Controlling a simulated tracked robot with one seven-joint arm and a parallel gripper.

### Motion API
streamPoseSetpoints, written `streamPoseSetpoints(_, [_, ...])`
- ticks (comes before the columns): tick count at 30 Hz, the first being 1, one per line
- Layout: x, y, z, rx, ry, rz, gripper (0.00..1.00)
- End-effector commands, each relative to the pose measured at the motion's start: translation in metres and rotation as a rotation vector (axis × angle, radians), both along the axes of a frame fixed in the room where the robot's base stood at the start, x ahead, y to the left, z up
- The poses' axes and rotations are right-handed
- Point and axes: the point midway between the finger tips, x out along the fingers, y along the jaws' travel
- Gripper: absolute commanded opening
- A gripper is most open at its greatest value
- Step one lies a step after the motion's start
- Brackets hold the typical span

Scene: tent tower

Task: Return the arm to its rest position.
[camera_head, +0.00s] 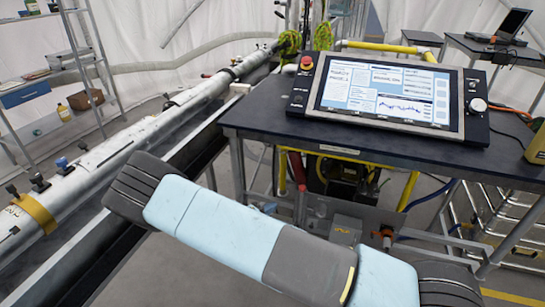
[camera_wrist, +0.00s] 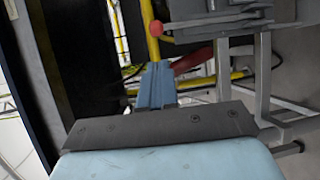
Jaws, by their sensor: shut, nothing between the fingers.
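My gripper (camera_wrist: 157,72) shows in the wrist view as two narrow blue-grey fingers shut together. They stick out from a dark plate above my light-blue housing, with nothing held. In the head view my light-blue and dark-grey arm crosses the lower part, in front of the table; I cannot make out the fingers there. The wrist view looks past the fingers at yellow pipes, a red part (camera_wrist: 192,60) and grey metal legs (camera_wrist: 265,80). The fingers appear apart from these, though the distance is hard to judge.
A dark table (camera_head: 262,117) carries a control panel with a lit screen (camera_head: 388,92). A long white pipe (camera_head: 115,147) runs along the left on a rail. A shelf ladder (camera_head: 88,60) stands at far left. A laptop (camera_head: 511,26) is at back right. Pipes and machinery fill the space under the table.

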Motion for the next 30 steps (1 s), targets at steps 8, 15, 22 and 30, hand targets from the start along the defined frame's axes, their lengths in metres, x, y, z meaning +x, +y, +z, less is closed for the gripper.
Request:
streamPoseSetpoints(8, [0.002, -0.014, 0.026, 0.055, 0.028, -0.089, 0.0])
streamPoseSetpoints(15, [0.001, -0.044, 0.077, 0.173, 0.095, -0.26, 0.0])
streamPoseSetpoints(22, [-0.006, -0.073, 0.125, 0.298, 0.163, -0.399, 0.0])
streamPoseSetpoints(30, [-0.019, -0.107, 0.183, 0.46, 0.236, -0.527, 0.0])
